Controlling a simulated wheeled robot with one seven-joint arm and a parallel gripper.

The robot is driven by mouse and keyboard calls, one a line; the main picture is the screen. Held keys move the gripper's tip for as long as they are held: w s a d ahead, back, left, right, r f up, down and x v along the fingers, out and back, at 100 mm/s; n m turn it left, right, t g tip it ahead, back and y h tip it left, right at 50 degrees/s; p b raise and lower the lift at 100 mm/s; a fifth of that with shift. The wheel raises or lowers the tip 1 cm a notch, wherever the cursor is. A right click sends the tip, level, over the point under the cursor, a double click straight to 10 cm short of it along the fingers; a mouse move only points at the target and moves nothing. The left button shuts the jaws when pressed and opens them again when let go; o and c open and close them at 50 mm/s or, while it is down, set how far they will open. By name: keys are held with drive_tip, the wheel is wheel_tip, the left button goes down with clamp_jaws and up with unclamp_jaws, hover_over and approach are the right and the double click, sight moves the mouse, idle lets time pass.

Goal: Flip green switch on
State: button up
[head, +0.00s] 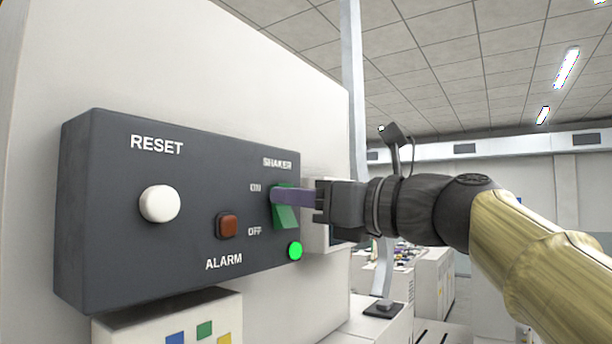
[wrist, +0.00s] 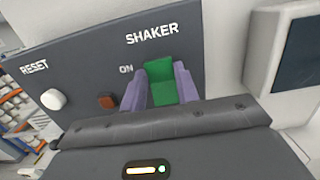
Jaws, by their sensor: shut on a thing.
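The green switch (head: 286,217) is a rocker on the dark panel, under the word SHAKER, with ON beside its upper part and OFF beside its lower part. My gripper (head: 276,195) comes in from the right. Its purple finger covers part of the switch's upper half in the head view, so its exact tilt is hard to tell. In the wrist view, the two fingers of my gripper (wrist: 160,88) sit on either side of the green switch (wrist: 161,72), shut on it. The green lamp (head: 295,251) below the switch is lit.
The dark panel (head: 110,240) also bears a white RESET button (head: 159,204) and a red ALARM button (head: 227,225), left of the switch. A pale box with a dark screen (wrist: 298,62) stands close on the right. Open room lies behind my arm.

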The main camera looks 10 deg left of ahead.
drive_tip(key=shift+r, duration=0.1)
idle(0.3)
drive_tip(key=o, duration=1)
drive_tip(key=b+v, duration=0.6)
drive_tip(key=v, duration=1.1)
drive_tip(key=shift+s+d+r+b, duration=0.1)
drive_tip(key=shift+d+r+b, duration=0.1)
drive_tip(key=shift+b, duration=0.1)
drive_tip(key=shift+f, duration=0.1)
